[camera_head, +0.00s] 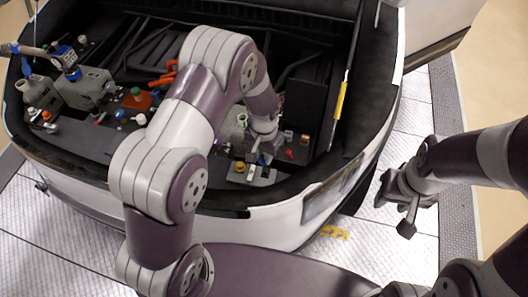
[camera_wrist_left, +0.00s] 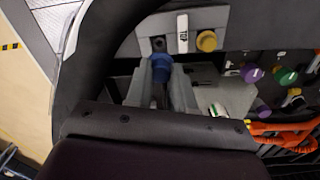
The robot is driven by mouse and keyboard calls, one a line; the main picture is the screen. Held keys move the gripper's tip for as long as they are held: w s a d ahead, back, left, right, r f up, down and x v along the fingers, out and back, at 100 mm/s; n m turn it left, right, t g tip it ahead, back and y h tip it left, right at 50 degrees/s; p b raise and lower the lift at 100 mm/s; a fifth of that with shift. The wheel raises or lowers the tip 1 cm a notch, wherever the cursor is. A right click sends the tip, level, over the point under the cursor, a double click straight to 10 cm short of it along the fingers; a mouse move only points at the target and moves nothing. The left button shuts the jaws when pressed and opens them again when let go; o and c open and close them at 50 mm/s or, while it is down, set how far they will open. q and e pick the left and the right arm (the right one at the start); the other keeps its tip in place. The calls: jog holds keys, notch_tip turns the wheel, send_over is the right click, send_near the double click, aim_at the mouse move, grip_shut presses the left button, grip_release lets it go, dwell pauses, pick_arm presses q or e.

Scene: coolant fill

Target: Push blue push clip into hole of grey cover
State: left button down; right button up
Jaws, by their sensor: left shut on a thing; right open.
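My left gripper (camera_head: 262,156) reaches down into the engine bay and is shut on the blue push clip (camera_wrist_left: 161,68). In the left wrist view the clip sits between the two grey fingers (camera_wrist_left: 161,88). The grey cover (camera_wrist_left: 225,18) lies just beyond the clip, and it also shows in the head view (camera_head: 250,178). A dark hole (camera_wrist_left: 158,45) in the cover appears right beside the clip's far end. Whether the clip touches the cover is unclear. My right gripper (camera_head: 404,203) is open and empty outside the car at the right.
A yellow cap (camera_wrist_left: 206,40) and a white labelled piece (camera_wrist_left: 182,33) stand on the cover beside the hole. Purple (camera_wrist_left: 253,74) and green (camera_wrist_left: 286,76) caps and orange cables (camera_wrist_left: 285,133) lie to the right. The car's front edge (camera_head: 215,200) is close to my left arm.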

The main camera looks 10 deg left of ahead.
pick_arm(q)
jog(key=shift+w+f, duration=0.1)
jog(key=shift+f, duration=0.1)
notch_tip(320, 180, down, 5)
jog(key=b, duration=0.4)
jog(key=shift+f, duration=0.15)
jog(key=shift+w+d+f, duration=0.1)
jog(key=shift+w+f, duration=0.05)
jog(key=shift+f, duration=0.1)
jog(key=shift+r, duration=0.1)
dwell(0.9)
jog(key=shift+f+b, duration=0.55)
jog(key=shift+f, duration=0.5)
jog(key=shift+r, duration=0.1)
